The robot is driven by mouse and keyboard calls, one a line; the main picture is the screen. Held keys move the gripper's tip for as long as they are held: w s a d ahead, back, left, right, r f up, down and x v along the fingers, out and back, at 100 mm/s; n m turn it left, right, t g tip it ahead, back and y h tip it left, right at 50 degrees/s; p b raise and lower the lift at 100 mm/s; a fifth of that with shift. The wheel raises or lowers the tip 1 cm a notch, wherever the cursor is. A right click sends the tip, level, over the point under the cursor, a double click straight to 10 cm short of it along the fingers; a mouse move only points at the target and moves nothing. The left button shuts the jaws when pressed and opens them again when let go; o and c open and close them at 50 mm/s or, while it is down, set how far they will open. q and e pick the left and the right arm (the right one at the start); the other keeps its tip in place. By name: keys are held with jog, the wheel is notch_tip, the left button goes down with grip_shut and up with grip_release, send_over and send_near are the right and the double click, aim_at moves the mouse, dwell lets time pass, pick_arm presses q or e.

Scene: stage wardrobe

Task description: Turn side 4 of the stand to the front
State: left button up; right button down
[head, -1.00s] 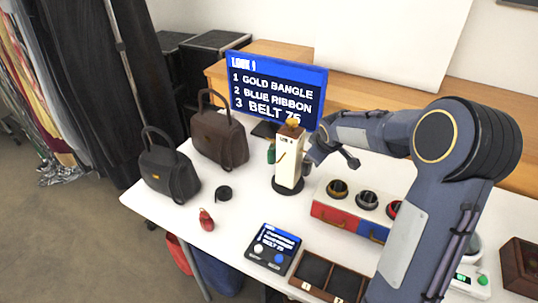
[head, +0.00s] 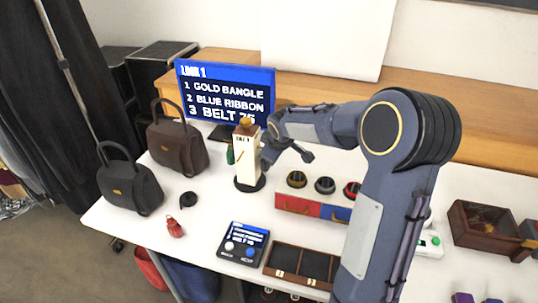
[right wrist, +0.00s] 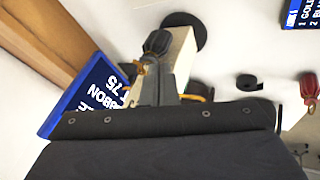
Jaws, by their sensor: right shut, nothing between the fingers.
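The stand (head: 246,165) is a tall cream block on a round black base. It stands upright on the white table, in front of the screen (head: 226,92). A small label on its front face is too small to read surely. A green item (head: 230,154) hangs at its left side, and a gold-coloured piece is on its top. My right gripper (head: 268,157) is shut and empty close to the stand's right side; I cannot tell if it touches. My left gripper is out of view.
Two dark handbags (head: 130,188) (head: 178,147), a coiled black belt (head: 188,201) and a red item (head: 174,228) lie to the left. A red-and-blue drawer box (head: 298,203) with rings stands right of the stand. A button panel (head: 243,243) is in front.

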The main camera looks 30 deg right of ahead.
jog(key=d+v, duration=0.1)
jog(key=v, duration=0.7)
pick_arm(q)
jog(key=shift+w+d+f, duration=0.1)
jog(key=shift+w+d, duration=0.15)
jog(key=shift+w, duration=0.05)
pick_arm(e)
jog(key=s+a+f+m+y, duration=0.1)
jog(key=s+a+m+y, duration=0.1)
jog(key=s+a, duration=0.3)
jog(key=s+a+f+m+y, duration=0.1)
jog(key=s+a, duration=0.5)
jog(key=s, duration=0.6)
jog(key=s+a+f+m+y, duration=0.1)
jog(key=s+a+m, duration=0.3)
jog(key=s, duration=0.5)
jog(key=shift+a+f+g+y, duration=0.3)
jog(key=shift+a+f+y, duration=0.1)
jog(key=shift+a+y, duration=0.55)
